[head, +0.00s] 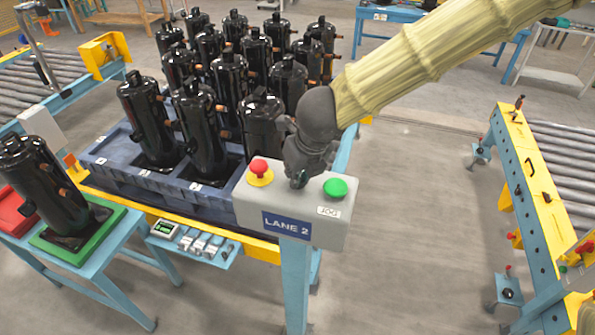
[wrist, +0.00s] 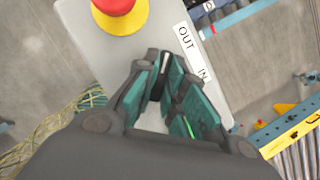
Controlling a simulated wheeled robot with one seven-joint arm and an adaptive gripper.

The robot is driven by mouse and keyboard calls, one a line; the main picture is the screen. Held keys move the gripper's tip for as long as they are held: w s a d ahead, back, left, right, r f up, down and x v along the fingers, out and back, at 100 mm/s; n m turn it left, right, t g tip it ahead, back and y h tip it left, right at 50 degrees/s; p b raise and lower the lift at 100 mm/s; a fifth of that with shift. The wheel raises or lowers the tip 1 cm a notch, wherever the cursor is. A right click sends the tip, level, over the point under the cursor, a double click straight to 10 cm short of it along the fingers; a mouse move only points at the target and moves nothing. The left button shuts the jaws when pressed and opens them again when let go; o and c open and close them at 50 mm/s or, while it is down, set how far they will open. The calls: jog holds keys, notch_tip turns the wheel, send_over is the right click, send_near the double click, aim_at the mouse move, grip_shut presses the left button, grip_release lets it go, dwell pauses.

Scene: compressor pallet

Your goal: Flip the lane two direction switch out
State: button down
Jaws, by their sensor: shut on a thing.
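The grey lane two control box (head: 330,235) carries a "LANE 2" plate, a red mushroom button (head: 259,168) on a yellow ring and a green JOG button (head: 335,188). My gripper (head: 298,181) points down at the box top between the two buttons. In the wrist view, my gripper (wrist: 165,68) has its green-padded fingers closed around the small dark direction switch (wrist: 163,62). The switch is mostly hidden by the fingers, so its exact position cannot be told. The "OUT" and "IN" label (wrist: 192,52) lies beside the fingers, and the red button (wrist: 116,6) is at the top.
Black compressors (head: 207,140) stand in a blue pallet (head: 108,158) behind and left of the box. Another compressor (head: 42,190) stands on a green tray at the left. A roller conveyor (head: 530,185) with a yellow edge is at the right. Open floor lies between.

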jog(key=c, duration=1.5)
grip_release()
jog(key=shift+w, duration=0.1)
jog(key=shift+r, duration=0.1)
jog(key=v, duration=1.1)
jog(key=shift+r, duration=0.35)
